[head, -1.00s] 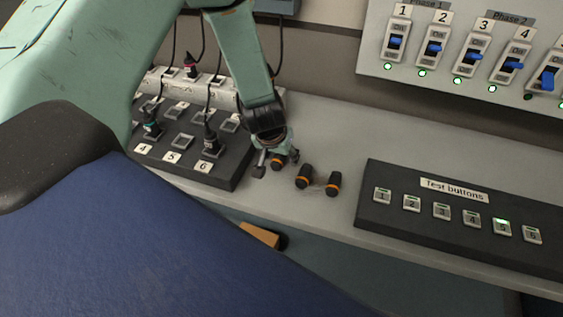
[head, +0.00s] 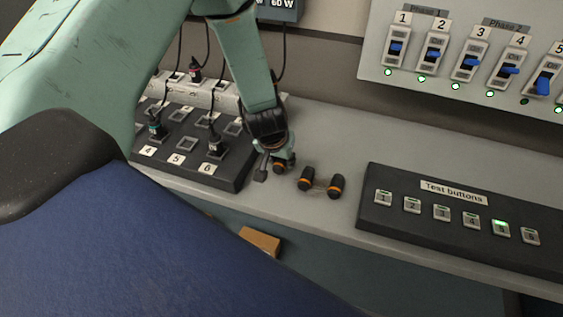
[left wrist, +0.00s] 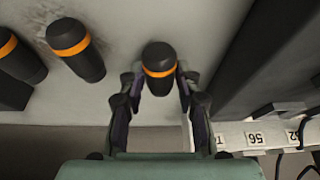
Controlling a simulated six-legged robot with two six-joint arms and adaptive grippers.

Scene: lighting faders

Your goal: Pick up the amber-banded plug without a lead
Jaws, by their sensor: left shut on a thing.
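Three black plugs with amber bands and no leads are on the grey bench. My left gripper (head: 273,168) is at the leftmost plug (head: 281,166), beside the socket block. In the left wrist view that plug (left wrist: 159,68) is between the two fingertips of my left gripper (left wrist: 160,80), and the gripper is shut on it. In the head view the gripper partly hides it. The middle plug (head: 306,179) and the right plug (head: 335,186) stand free to its right; the wrist view shows them at upper left (left wrist: 76,48). My right gripper is not in view.
A dark socket block (head: 225,175) with numbered sockets and leaded plugs stands close to the left of my gripper. A test button panel (head: 450,215) lies to the right. A switch panel (head: 465,75) is on the wall behind. The bench's front edge is near.

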